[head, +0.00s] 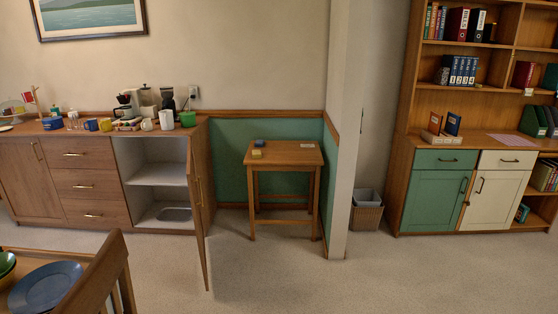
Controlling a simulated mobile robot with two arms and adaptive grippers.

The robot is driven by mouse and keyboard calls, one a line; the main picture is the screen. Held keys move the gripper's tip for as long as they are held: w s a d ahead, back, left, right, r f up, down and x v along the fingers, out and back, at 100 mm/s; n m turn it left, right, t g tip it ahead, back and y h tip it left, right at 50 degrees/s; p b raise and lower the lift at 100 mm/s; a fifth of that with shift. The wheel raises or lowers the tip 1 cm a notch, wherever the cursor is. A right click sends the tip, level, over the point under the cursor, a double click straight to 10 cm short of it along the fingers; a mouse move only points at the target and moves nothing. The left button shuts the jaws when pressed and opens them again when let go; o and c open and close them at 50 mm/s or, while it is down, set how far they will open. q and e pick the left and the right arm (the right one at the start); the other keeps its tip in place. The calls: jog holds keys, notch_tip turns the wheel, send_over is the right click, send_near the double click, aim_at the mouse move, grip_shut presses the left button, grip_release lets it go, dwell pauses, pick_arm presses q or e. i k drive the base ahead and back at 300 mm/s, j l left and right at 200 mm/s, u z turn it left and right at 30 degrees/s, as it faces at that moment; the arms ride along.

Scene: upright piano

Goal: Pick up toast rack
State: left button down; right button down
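I cannot make out a toast rack for certain. The wooden sideboard (90,158) at the left carries many small things. Among them is a low, light-coloured item (127,124) between the mugs, too small to identify. A pale wire-like rack (14,108) with a plate stands at the sideboard's far left end, also unclear. Neither of my grippers is in view.
The sideboard's right door (200,215) stands open into the room. A small wooden table (284,153) stands in the alcove. A chair (97,280) and a blue plate (45,286) are at the lower left. The floor (290,280) is clear at centre and right.

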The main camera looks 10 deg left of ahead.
aim_at(75, 122)
jog(key=i+l+u, duration=0.2)
jog(key=i+u, duration=0.2)
jog(key=i+l+u, duration=0.85)
jog(key=i+j, duration=0.05)
